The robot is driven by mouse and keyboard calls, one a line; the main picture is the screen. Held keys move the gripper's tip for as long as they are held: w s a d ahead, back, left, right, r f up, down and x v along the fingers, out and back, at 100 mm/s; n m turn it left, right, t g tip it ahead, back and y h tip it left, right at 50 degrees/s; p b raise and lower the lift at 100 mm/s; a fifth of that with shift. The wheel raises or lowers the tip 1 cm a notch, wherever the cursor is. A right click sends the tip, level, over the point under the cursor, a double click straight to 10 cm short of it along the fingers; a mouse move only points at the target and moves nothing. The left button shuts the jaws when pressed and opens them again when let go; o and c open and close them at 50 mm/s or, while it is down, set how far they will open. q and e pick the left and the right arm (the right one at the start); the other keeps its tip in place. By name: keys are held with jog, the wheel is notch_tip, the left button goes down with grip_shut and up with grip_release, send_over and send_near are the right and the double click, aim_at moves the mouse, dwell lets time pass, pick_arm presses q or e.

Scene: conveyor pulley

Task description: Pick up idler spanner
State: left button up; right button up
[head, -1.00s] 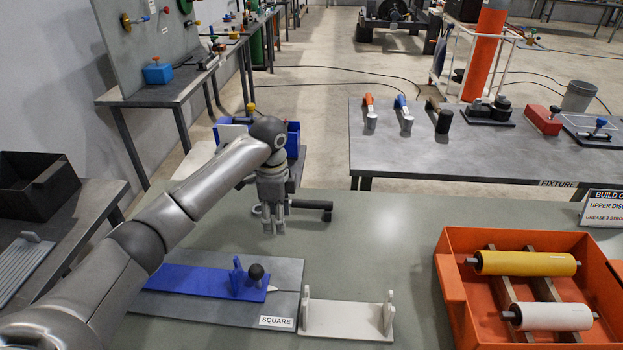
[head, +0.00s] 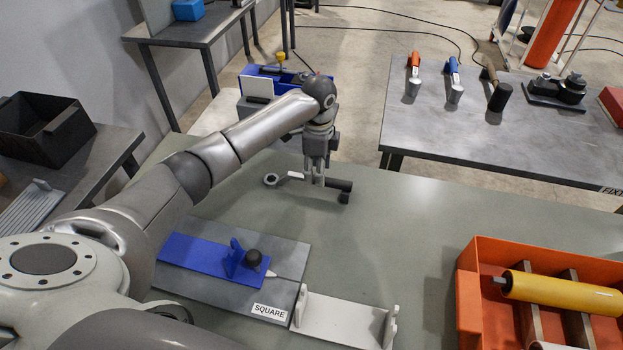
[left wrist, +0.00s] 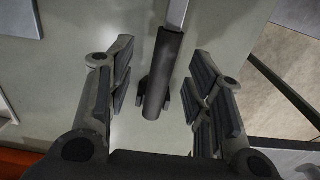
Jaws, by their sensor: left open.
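The idler spanner has a ring end (head: 271,180), a pale shank and a dark handle (head: 339,185), near the far edge of the green table. In the left wrist view its dark handle (left wrist: 163,72) runs between the fingers, with small dark supports on both sides of its near end. My left gripper (head: 315,181) points down over the spanner, open, with its fingers apart on either side of the handle. In the left wrist view gaps show between the handle and the open fingers (left wrist: 163,95). I cannot tell how far the fingertips reach down. My right gripper is not in view.
A blue fixture (head: 205,259) on a grey mat marked SQUARE and a white bracket (head: 343,318) lie nearer me. An orange crate (head: 468,300) with rollers stands right. The table's middle is clear. Several tools lie on the grey fixture table (head: 430,135) beyond.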

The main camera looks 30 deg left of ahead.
aim_at(314, 176)
pick_arm(q)
jog(key=f, duration=0.2)
jog(key=a+f+p, duration=0.1)
jog(key=f, duration=0.1)
jog(key=shift+w+f, duration=0.1)
jog(key=shift+f, duration=0.45)
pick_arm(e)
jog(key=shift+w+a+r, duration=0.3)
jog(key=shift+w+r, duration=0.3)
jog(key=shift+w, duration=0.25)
pick_arm(q)
jog(key=shift+w, duration=0.1)
grip_shut()
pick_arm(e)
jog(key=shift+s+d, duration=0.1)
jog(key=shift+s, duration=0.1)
